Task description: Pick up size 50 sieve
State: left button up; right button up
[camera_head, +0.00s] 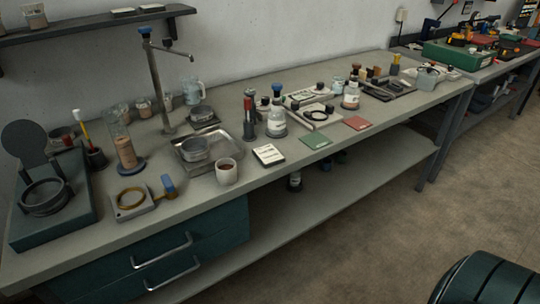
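No size marking is readable, so I cannot tell which is size 50. Neither of my grippers is in view.
A glass cylinder (123,145) and tall metal stand (158,90) rise behind. Bottles crowd the bench's middle. A dark green rounded object (490,280) is on the floor at lower right; the floor is otherwise open.

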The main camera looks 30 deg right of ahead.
aim_at(194, 150)
jog(key=l, duration=0.75)
jog(key=k+l, duration=0.15)
jog(key=l, duration=0.6)
